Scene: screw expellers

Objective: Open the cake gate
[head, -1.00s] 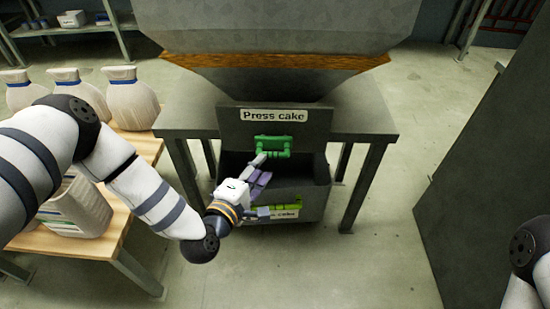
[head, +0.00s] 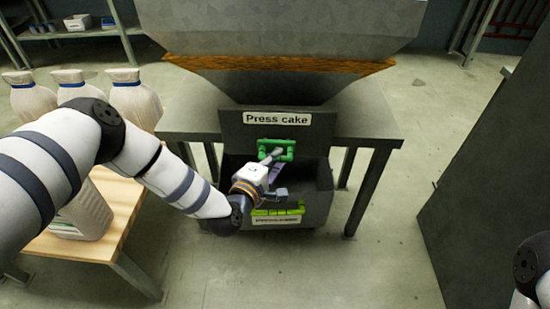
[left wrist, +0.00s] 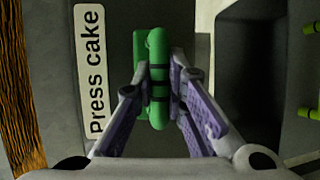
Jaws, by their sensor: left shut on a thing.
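The cake gate (head: 235,128) is a dark grey panel under the hopper, with a "Press cake" label (head: 276,118) and a green bar handle (head: 289,150). My left gripper (head: 272,160) reaches the handle from below and in front. In the left wrist view the green handle (left wrist: 158,112) runs between the two purple-padded fingers of the gripper (left wrist: 160,85), which are shut on it from both sides. The label (left wrist: 90,70) lies beside it there. My right gripper is out of view; only part of that arm shows at the lower right edge.
A grey bin (head: 319,207) with a yellow-green handle (head: 300,208) stands open below the gate. Table legs (head: 368,190) flank it. A large grey panel (head: 490,170) rises at right, with clear floor between.

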